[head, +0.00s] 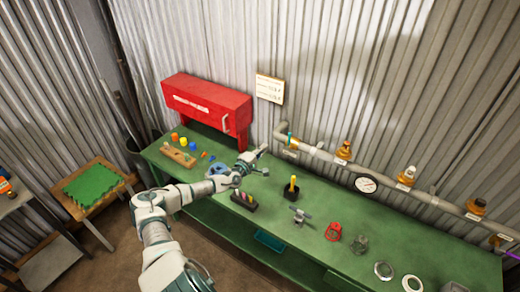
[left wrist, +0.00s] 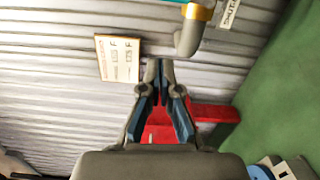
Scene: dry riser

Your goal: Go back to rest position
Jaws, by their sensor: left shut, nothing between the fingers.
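My left arm reaches in from the bottom left of the head view, over the green workbench (head: 420,247). My left gripper (head: 261,152) is above the back part of the bench, in front of the corrugated wall. In the left wrist view the same gripper (left wrist: 160,66) has its fingertips together with nothing between them. The red cabinet (head: 206,105) is left of and behind the gripper in the head view, and part of it shows behind the fingers in the left wrist view (left wrist: 212,112). My right gripper is in neither view.
A pipe (head: 320,153) with a gauge (head: 366,184) and several brass valves runs along the wall to the right. The bench holds a wooden block with coloured pieces (head: 178,155), a black cup (head: 291,192), a red part (head: 333,231) and rings. A small table (head: 72,200) stands left.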

